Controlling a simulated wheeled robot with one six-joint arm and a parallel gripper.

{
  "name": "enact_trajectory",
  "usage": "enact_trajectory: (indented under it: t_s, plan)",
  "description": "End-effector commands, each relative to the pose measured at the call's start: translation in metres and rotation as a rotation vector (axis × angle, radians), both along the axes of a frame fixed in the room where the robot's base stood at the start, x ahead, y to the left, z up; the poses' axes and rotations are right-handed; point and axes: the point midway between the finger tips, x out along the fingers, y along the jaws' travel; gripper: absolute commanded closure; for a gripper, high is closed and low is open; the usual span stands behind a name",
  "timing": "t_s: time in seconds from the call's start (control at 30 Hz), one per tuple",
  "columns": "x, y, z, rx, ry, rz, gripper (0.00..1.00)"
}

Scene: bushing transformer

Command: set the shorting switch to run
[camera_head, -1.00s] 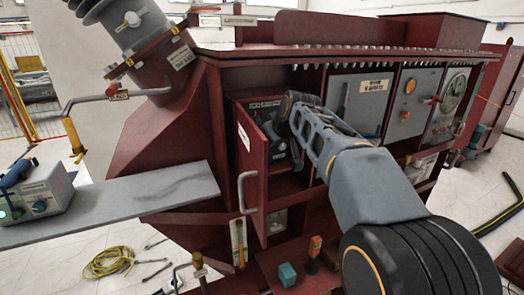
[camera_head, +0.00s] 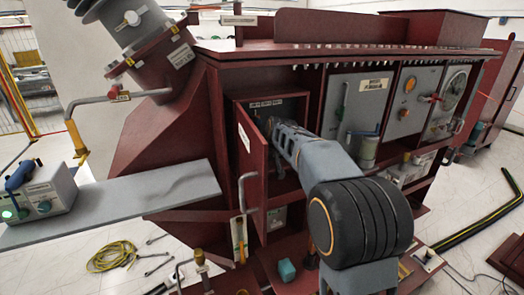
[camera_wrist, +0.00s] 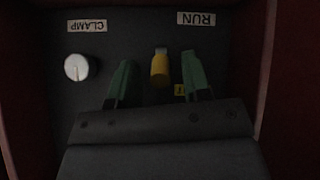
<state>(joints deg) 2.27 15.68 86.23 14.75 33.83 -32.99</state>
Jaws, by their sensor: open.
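The wrist view shows a dark panel (camera_wrist: 130,50) with an upside-down RUN label (camera_wrist: 196,19) at upper right and a CLAMP label (camera_wrist: 87,26) at upper left. A yellow-tipped switch lever (camera_wrist: 160,70) stands between them, nearer RUN. A pale round knob (camera_wrist: 77,67) is below CLAMP. My gripper (camera_wrist: 158,82) is open, with one green finger on each side of the lever. Contact with the lever cannot be told. In the head view my gripper (camera_head: 270,126) is inside the open red cabinet compartment, and my arm hides most of the panel there.
The compartment's red door (camera_head: 253,165) stands open, close left of my arm. Dark red compartment walls (camera_wrist: 285,70) flank my gripper. A grey shelf (camera_head: 120,200) juts out left. Further right are a grey panel (camera_head: 350,95) and a dial gauge (camera_head: 452,92).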

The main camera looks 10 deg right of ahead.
Motion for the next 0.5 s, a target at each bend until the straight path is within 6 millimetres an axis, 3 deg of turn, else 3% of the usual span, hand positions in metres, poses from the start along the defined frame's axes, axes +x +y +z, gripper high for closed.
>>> enact_trajectory:
  t_s: [0.13, 0.5]
  plan:
    - [-0.0001, 0.0001, 0.0001, 0.0, 0.0, 0.0, 0.58]
    - [-0.0003, 0.0, 0.0003, 0.0, 0.0, 0.0, 0.93]
